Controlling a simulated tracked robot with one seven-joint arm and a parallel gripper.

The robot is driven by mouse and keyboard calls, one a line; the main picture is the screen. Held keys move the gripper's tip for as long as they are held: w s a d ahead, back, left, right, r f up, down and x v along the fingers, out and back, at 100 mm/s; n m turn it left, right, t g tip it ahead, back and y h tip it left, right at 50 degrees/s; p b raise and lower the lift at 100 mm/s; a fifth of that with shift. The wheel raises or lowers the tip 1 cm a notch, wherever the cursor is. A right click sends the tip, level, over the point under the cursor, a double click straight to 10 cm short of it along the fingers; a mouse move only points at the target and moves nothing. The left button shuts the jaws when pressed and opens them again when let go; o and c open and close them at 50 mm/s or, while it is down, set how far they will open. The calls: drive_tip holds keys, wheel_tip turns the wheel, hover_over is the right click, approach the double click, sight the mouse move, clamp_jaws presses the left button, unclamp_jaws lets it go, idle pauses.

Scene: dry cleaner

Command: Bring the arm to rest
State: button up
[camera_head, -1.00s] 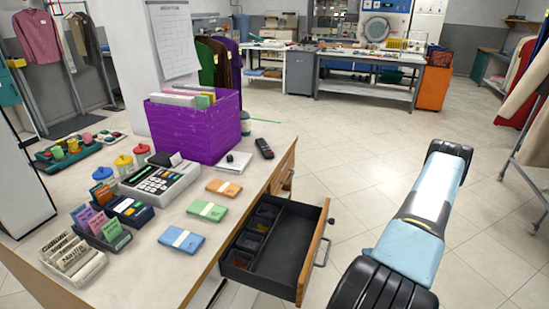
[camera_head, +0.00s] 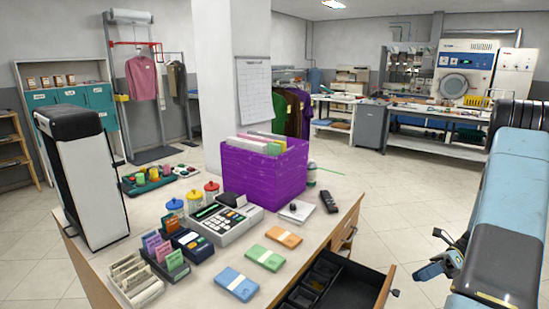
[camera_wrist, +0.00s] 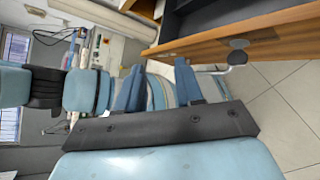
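My arm (camera_head: 505,200) is folded at the right of the head view, beside the counter. My gripper (camera_head: 432,256) shows low at the right, past the drawer's handle and over the floor, apart from the counter. In the wrist view its two blue fingers (camera_wrist: 158,85) stand apart with nothing held between them. Behind them lie light blue and dark parts of my own body.
The counter drawer (camera_head: 388,288) stands open near my gripper. Its wooden front (camera_wrist: 275,40) and handle (camera_wrist: 236,56) are close in the wrist view. A purple file box (camera_head: 262,172), a card terminal (camera_head: 222,220) and banknote bundles (camera_head: 265,257) lie on the counter. Tiled floor (camera_head: 385,205) is clear beyond.

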drive_tip(key=s+a+r+n+h, duration=0.1)
drive_tip(key=a+r+n+h, duration=0.45)
drive_tip(key=r, duration=0.55)
drive_tip(key=s+a+r+n+h, duration=0.2)
drive_tip(key=a+r+n+h, duration=0.1)
drive_tip(key=a+r+n, duration=0.6)
drive_tip(key=s+a+r+n+t+h, duration=0.5)
drive_tip(key=s+a+r+n+t, duration=0.3)
drive_tip(key=s+r+n, duration=0.3)
wheel_tip(320, 180, up, 3)
drive_tip(key=shift+s+a+f, duration=0.1)
drive_tip(key=shift+s+a, duration=0.1)
drive_tip(key=shift+s, duration=1)
